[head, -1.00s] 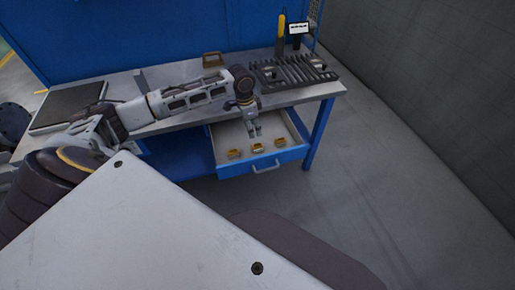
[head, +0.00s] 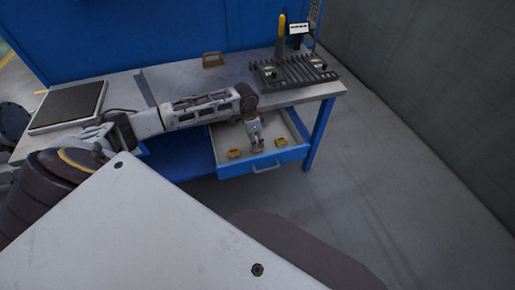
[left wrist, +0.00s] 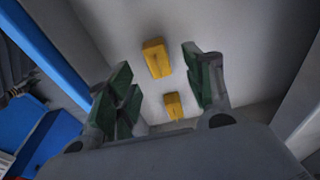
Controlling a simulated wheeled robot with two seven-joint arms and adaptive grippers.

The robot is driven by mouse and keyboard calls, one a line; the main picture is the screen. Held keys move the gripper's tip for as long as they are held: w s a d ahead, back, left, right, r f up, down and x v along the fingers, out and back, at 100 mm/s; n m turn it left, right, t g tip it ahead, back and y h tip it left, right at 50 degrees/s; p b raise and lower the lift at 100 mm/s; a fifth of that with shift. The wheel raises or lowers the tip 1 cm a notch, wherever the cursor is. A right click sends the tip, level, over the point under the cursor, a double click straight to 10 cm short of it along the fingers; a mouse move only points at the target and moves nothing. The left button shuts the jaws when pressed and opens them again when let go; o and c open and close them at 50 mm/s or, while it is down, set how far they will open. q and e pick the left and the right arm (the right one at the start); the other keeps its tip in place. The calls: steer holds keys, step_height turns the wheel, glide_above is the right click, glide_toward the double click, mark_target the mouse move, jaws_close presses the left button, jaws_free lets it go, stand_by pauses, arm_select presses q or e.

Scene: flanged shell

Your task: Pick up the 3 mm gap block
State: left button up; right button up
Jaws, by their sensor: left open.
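Yellow gap blocks lie in the open blue drawer (head: 279,160). In the head view one block (head: 234,153) is at the left and another (head: 280,142) at the right. No size marking is readable, so I cannot tell which is the 3 mm one. My left gripper (head: 258,147) points down into the drawer between these two and covers the middle spot. In the left wrist view my left gripper (left wrist: 160,86) is open and empty. One yellow block (left wrist: 155,58) and a smaller-looking one (left wrist: 173,105) show between its fingers. My right gripper is out of view.
The workbench (head: 190,76) stands above the drawer. The floor to the right is clear.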

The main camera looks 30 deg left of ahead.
mark_target(258, 145)
arm_select(q)
steer(key=shift+f, duration=0.35)
steer(key=f, duration=0.3)
steer(key=shift+w+d+f, duration=0.2)
steer(key=shift+d+f, duration=0.1)
steer(key=shift+d, duration=0.05)
steer(key=shift+f, duration=0.4)
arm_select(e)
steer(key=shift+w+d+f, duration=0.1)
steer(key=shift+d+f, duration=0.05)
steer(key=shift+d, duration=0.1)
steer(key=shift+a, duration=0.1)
arm_select(q)
steer(key=shift+c, duration=0.5)
steer(key=shift+w, duration=0.1)
jaws_close()
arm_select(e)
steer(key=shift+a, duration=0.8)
